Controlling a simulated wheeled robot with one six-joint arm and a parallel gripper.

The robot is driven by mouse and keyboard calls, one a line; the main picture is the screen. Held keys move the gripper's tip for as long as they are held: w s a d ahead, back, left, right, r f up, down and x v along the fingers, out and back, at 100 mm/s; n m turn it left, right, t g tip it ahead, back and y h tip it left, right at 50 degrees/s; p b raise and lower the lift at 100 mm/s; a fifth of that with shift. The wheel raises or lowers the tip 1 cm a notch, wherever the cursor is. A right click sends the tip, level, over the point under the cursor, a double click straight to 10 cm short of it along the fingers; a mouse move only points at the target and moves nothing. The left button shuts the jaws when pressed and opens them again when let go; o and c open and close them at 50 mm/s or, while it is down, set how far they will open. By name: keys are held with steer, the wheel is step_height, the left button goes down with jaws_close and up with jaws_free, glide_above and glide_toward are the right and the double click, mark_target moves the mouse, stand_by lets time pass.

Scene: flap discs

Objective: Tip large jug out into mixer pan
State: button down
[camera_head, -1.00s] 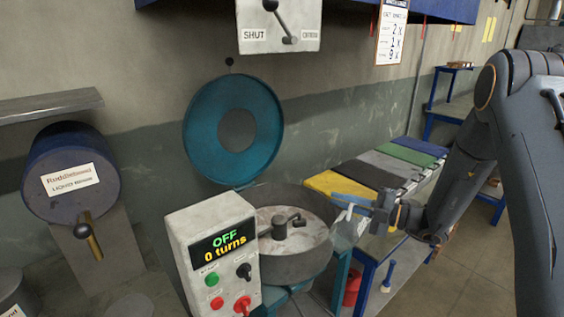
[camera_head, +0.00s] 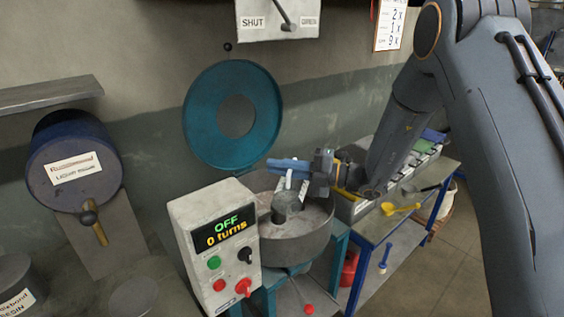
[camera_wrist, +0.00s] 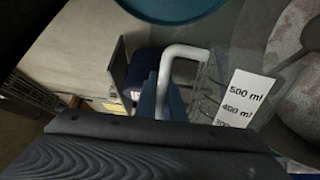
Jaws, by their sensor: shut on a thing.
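My gripper (camera_head: 286,166) is above the mixer pan (camera_head: 292,252), its blue fingers pointing left. It is shut on the white handle of the large jug (camera_head: 288,202). In the wrist view the clear jug (camera_wrist: 205,92) shows a white scale label marked 500 ml and 400 ml, with the handle between the fingers.
The control box (camera_head: 213,250) reads OFF, 0 turns, and stands close in front left of the pan. A labelled blue drum (camera_head: 75,195) with a tap is at left. A blue-framed bench (camera_head: 385,232) with a yellow scoop (camera_head: 400,209) stands at right.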

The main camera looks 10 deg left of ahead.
mark_target(275, 196)
steer(key=s+f+n+b, duration=0.2)
steer(key=f+n+b, duration=0.1)
steer(key=s+f+n+b, duration=0.3)
steer(key=b, duration=0.1)
steer(key=shift+s+a+n, duration=0.2)
steer(key=shift+s+n, duration=0.05)
steer(key=shift+n, duration=0.05)
steer(key=f+n+b, duration=0.1)
steer(key=s+f+n+b, duration=0.1)
steer(key=f+n+b, duration=0.1)
steer(key=s+f+n+b, duration=0.1)
steer(key=f+n+b, duration=0.1)
steer(key=shift+a, duration=0.1)
steer(key=f+n+b, duration=0.1)
steer(key=n+b, duration=0.1)
steer(key=w+f+n+b, duration=0.1)
steer(key=f+n, duration=0.1)
steer(key=f+n+b, duration=0.1)
steer(key=n+b, duration=0.1)
steer(key=shift+w+f+b, duration=0.15)
steer(key=shift+w+b, duration=0.15)
steer(key=shift+w, duration=0.05)
